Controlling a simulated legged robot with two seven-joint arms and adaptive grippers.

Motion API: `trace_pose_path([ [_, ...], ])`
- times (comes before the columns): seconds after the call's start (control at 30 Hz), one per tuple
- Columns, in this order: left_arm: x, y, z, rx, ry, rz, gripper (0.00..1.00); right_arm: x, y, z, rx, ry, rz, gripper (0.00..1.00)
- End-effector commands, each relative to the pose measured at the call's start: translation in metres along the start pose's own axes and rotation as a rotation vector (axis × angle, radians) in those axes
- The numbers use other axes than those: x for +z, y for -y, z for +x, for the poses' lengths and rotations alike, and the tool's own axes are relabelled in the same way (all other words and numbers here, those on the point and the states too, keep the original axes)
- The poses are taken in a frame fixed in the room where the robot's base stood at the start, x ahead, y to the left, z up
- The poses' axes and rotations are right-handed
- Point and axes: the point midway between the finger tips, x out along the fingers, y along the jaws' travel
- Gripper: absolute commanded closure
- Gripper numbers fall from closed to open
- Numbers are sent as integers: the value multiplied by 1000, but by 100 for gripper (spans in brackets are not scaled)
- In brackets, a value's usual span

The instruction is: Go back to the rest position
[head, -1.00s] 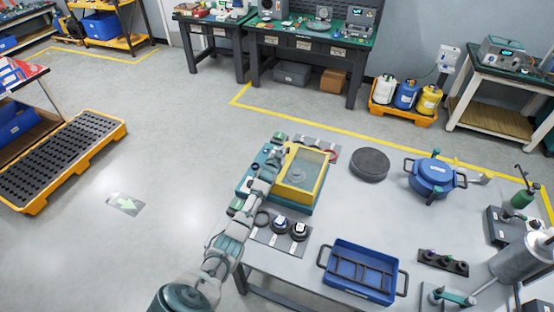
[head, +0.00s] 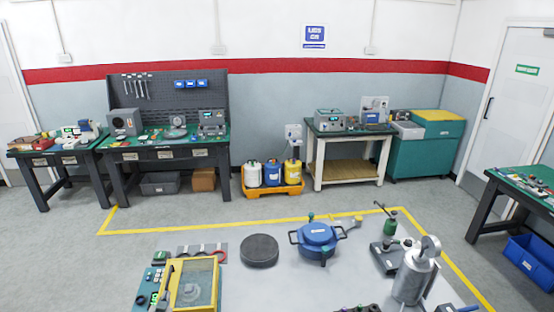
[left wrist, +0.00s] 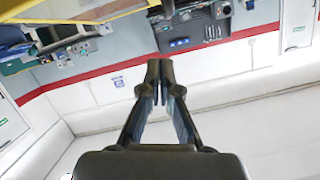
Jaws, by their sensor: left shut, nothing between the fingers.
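My left gripper (left wrist: 159,68) shows in the left wrist view with its two dark fingers meeting at the tips, shut and empty. Most of my left arm is out of the head view. My right gripper is in neither view.
The grey table (head: 270,290) holds a dark round disc (head: 259,250), a blue lidded pot (head: 318,240) and a metal cylinder (head: 414,277). Green-topped benches line the back wall. A yellow floor line (head: 250,229) runs behind the table, with open floor at left.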

Motion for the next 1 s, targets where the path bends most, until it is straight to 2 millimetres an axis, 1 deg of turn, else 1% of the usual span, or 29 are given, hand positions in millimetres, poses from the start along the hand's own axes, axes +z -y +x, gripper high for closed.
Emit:
trace_pose_path([
  [0.03, 18, -20, -14, 31, 46, 10, 100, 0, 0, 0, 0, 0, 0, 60],
  [0.07, 30, -32, -25, 51, 80, 15, 100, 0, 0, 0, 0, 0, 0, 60],
  [0.1, 46, -51, -42, 82, 131, 24, 100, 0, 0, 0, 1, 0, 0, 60],
  [0.13, 60, -64, -58, 106, 173, 30, 100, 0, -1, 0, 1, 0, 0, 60],
  [0.17, 73, -78, -74, 131, 216, 36, 100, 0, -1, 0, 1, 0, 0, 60],
  [0.2, 90, -95, -98, 165, 276, 43, 100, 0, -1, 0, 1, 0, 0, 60],
  [0.27, 113, -118, -135, 212, 362, 53, 100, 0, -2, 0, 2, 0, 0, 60],
  [0.3, 125, -129, -158, 240, 414, 57, 100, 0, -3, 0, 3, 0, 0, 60],
  [0.4, 146, -150, -208, 295, 519, 64, 100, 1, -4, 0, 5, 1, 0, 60],
  [0.47, 154, -158, -232, 320, 569, 67, 100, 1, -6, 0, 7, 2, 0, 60],
  [0.5, 159, -163, -248, 335, 599, 69, 100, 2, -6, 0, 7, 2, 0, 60],
  [0.6, 168, -172, -282, 370, 666, 70, 100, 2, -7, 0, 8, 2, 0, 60],
  [0.8, 178, -182, -344, 426, 783, 70, 100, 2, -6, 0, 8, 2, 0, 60],
  [0.97, 182, -186, -391, 468, 869, 68, 100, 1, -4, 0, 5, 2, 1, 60],
  [1.0, 192, -190, -384, 467, 876, 70, 100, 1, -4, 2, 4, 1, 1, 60],
])
